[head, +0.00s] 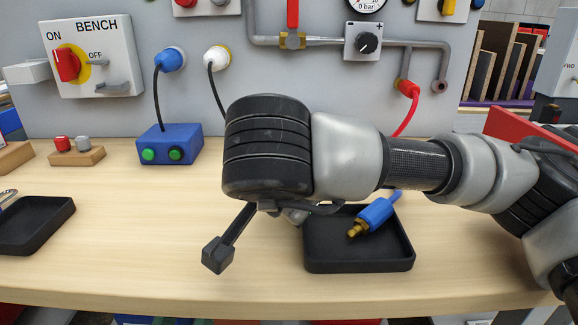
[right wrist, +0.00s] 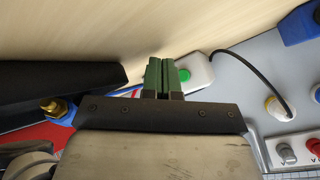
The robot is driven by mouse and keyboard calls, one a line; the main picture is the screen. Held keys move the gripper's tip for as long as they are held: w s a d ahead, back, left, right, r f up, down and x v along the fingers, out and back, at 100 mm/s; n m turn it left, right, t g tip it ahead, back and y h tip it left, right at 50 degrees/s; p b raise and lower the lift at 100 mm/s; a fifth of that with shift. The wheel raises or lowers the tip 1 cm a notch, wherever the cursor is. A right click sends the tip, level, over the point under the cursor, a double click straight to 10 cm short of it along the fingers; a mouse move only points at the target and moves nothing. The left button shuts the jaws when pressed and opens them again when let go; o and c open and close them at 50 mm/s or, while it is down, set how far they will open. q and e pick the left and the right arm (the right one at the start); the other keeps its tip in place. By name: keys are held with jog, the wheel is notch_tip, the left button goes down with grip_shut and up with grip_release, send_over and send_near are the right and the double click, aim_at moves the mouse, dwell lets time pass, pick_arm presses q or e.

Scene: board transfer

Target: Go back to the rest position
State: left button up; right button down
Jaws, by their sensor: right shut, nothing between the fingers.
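My right arm reaches in from the right in the head view and crosses the middle of the bench. My right gripper (head: 218,254) hangs above the bare wood, left of the black tray (head: 360,262). In the right wrist view its green-padded fingers (right wrist: 167,74) are together with nothing between them. My left gripper does not show. My right forearm and wrist hide part of the wall panel and the bench behind them.
A blue connector with a brass tip (head: 374,216) lies in the black tray. A blue box with green buttons (head: 170,144) stands behind, corded to the panel. A second black tray (head: 38,224) is far left. A pale box with a green button (right wrist: 194,72) shows beyond my fingers.

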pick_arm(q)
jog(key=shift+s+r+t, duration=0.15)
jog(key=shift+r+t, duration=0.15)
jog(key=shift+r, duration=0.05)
pick_arm(e)
jog(key=shift+s, duration=0.3)
